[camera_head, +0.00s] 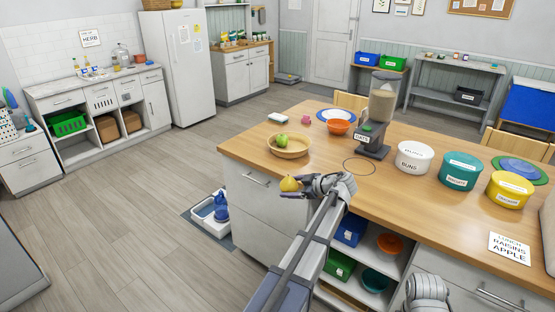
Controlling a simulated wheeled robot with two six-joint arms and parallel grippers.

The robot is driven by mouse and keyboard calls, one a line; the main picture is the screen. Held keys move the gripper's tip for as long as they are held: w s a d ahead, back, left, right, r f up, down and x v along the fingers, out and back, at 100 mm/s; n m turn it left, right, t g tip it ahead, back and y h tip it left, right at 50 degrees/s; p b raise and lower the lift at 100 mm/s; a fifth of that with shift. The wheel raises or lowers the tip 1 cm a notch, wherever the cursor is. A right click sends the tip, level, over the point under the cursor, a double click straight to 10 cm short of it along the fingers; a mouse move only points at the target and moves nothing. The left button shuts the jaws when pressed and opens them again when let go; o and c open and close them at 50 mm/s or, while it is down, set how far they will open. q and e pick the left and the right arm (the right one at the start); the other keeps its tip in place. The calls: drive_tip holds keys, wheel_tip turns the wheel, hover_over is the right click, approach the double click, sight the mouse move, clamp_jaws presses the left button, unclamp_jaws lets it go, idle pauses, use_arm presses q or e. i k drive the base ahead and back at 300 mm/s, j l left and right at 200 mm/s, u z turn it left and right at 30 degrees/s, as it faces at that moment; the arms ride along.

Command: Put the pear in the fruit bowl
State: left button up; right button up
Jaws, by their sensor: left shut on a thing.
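The yellow pear (290,183) is held at the tip of my left gripper (298,185), which is shut on it. They show just in front of the island's near edge, lower in the picture than the fruit bowl. The fruit bowl (289,151) is a wide, shallow, tan bowl on the island's left end. A green fruit (281,139) lies in it. The pear is apart from the bowl. Part of my right arm shows at the bottom right; its gripper is not visible.
The wooden island top (330,165) also holds a grain dispenser (380,105), an orange bowl (340,127), a blue-rimmed plate (335,115), and a white canister (414,157), with teal and yellow canisters further right. Bare wood lies between the bowl and the dispenser.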

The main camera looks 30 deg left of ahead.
sight(289, 145)
drive_tip(key=k+z, duration=0.25)
drive_tip(key=z, duration=1.05)
drive_tip(key=k+j, duration=0.1)
drive_tip(key=j, duration=0.95)
drive_tip(key=k+j, duration=0.1)
drive_tip(key=j, duration=2)
drive_tip(key=k+j, duration=0.15)
drive_tip(key=j, duration=0.9)
drive_tip(key=k+j, duration=0.1)
drive_tip(key=j, duration=0.95)
